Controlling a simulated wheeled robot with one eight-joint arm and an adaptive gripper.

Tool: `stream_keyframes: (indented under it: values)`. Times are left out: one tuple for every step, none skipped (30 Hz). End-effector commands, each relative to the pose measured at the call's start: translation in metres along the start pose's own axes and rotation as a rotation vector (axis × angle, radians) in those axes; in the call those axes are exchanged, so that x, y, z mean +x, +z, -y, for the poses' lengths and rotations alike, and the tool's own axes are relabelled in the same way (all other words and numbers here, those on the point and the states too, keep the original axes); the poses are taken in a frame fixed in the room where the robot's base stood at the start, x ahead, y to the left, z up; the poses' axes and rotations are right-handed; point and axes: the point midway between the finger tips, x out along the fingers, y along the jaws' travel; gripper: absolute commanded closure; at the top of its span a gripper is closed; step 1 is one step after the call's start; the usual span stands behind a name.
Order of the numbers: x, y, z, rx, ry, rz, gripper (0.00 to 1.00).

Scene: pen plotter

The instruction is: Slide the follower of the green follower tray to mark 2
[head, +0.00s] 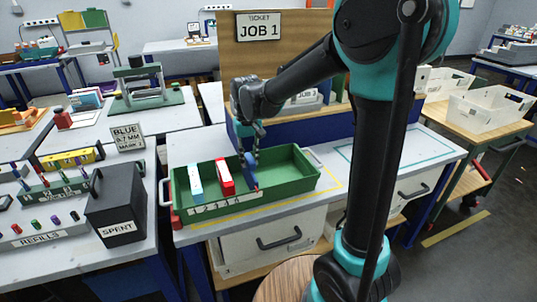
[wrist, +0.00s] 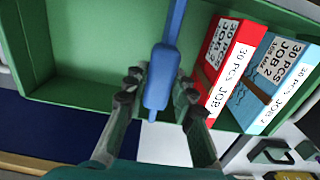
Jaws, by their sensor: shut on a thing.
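The green follower tray (head: 290,168) stands on the grey bench with number marks on its front wall at the left; mark 2 (head: 203,208) is near the left end. The blue follower (head: 250,172) stands across the tray, right of the red box (head: 224,177) and around or just past the highest mark. A light blue and white box (head: 196,182) stands at the left. My gripper (head: 253,148) is down at the follower. In the wrist view, its fingers are shut on the follower's blue grip (wrist: 158,88), one on each side.
A gap lies between the follower and the red box, and the tray's right part is empty. A wooden board with a JOB 1 ticket (head: 259,26) rises behind. The black SPENT bin (head: 116,208) stands left of the tray.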

Motion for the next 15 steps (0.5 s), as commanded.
stream_keyframes:
  values:
    - [0.000,0.000,0.010,-0.005,-0.002,0.001,1.00]
    - [0.000,0.000,0.014,-0.004,-0.002,0.001,1.00]
    - [0.000,0.000,0.019,-0.004,-0.002,0.001,1.00]
    - [0.000,0.000,0.022,-0.003,-0.002,0.001,1.00]
    - [0.000,0.000,0.025,-0.003,-0.002,0.001,1.00]
    - [0.000,0.000,0.028,-0.002,-0.002,0.001,1.00]
    - [0.000,0.000,0.029,-0.002,-0.002,0.001,1.00]
    - [0.000,0.000,0.031,-0.002,-0.002,0.001,1.00]
    - [0.000,0.000,0.032,-0.002,-0.002,0.001,1.00]
    - [0.000,0.000,0.032,-0.001,-0.002,0.000,1.00]
    - [0.000,0.000,0.033,-0.001,-0.002,0.000,1.00]
    - [0.000,0.000,0.033,-0.001,-0.002,0.000,1.00]
    - [0.000,0.000,0.033,-0.001,-0.002,0.000,1.00]
    - [0.000,-0.001,0.033,-0.001,-0.002,0.000,1.00]
    - [0.000,-0.001,0.033,0.000,-0.002,0.000,1.00]
